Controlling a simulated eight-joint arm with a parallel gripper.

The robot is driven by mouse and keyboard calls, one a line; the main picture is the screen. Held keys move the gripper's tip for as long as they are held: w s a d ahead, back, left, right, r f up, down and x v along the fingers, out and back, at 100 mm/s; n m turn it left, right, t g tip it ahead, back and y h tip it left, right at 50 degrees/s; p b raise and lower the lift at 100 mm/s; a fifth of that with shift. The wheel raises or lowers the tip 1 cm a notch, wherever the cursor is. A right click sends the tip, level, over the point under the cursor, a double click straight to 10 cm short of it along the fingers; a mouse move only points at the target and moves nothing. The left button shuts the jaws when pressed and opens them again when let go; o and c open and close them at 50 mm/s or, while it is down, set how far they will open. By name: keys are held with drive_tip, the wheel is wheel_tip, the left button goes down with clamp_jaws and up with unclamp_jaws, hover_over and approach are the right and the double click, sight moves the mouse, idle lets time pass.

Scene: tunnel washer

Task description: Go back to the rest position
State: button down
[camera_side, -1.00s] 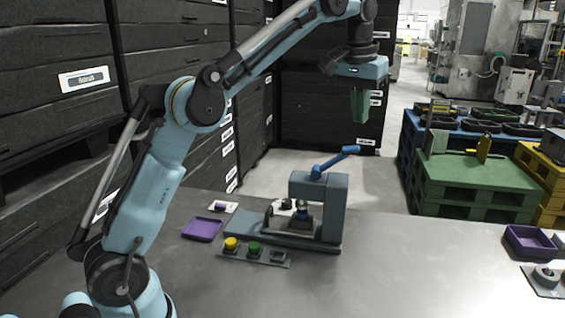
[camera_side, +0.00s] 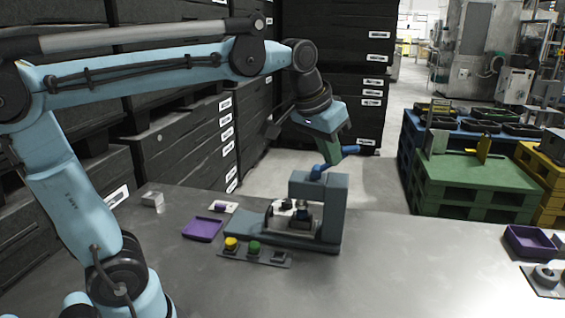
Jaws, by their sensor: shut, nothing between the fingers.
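My gripper (camera_side: 333,152) is in the air above the small grey-blue press (camera_side: 333,208) on the table, with its light-blue body tilted and its green fingers pointing down. The fingers look shut and empty. They overlap the press's blue lever (camera_side: 350,150) in this view; I cannot tell whether they touch it. Part of the lever is hidden behind or beside the fingers. My arm reaches in from the left, with its forearm nearly level.
Another purple tray (camera_side: 529,243) is at the right. Dark stacked crates (camera_side: 190,150) stand behind my arm. The table's middle right is clear.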

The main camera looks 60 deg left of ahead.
drive_tip(key=s+d+f+m+t, duration=0.1)
drive_tip(key=s+f+t, duration=0.1)
drive_tip(key=s+f, duration=0.8)
wheel_tip(320, 180, down, 2)
drive_tip(key=shift+d+f, duration=0.1)
drive_tip(key=shift+d, duration=0.25)
